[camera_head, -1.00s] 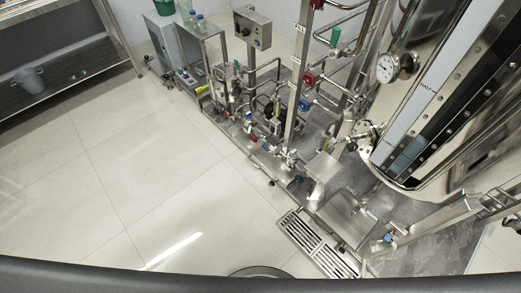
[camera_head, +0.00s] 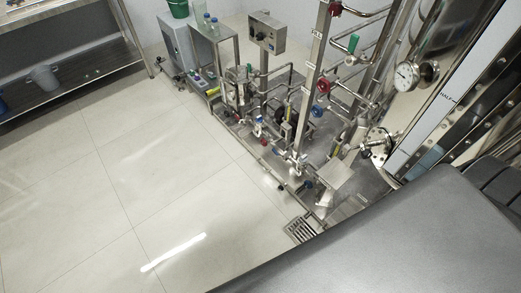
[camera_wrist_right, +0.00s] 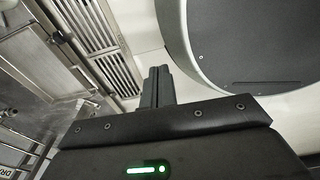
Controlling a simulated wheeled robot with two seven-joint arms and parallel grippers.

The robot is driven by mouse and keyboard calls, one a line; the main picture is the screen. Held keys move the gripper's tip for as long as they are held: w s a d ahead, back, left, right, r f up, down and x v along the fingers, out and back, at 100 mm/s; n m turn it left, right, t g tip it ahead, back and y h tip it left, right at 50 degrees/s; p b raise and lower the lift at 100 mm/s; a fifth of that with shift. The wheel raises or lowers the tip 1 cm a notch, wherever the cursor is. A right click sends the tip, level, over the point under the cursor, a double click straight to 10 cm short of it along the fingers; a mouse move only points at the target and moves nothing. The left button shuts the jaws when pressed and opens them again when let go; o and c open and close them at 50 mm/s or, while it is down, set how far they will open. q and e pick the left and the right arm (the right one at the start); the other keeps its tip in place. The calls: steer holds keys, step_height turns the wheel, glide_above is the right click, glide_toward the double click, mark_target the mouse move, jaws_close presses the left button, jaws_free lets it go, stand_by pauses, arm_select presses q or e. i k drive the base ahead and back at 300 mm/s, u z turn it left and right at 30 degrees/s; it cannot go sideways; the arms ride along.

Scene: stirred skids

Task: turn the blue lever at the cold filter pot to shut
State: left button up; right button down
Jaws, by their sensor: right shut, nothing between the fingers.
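The pipe skid (camera_head: 290,150) stands at the centre and right of the head view. My right gripper (camera_wrist_right: 157,86) shows in the right wrist view, shut and empty, above the pale floor beside a drain grate. It touches no lever. My left gripper is not in view.
The floor grate (camera_head: 301,230) lies in front of the skid and shows in the right wrist view (camera_wrist_right: 100,45). A large steel tank with a gauge (camera_head: 406,75) stands right. A shelf with a grey bucket (camera_head: 44,77) is left. The tiled floor between is clear.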

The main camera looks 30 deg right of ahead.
mark_target(284, 158)
steer(key=i, duration=2.4)
steer(key=z, duration=3)
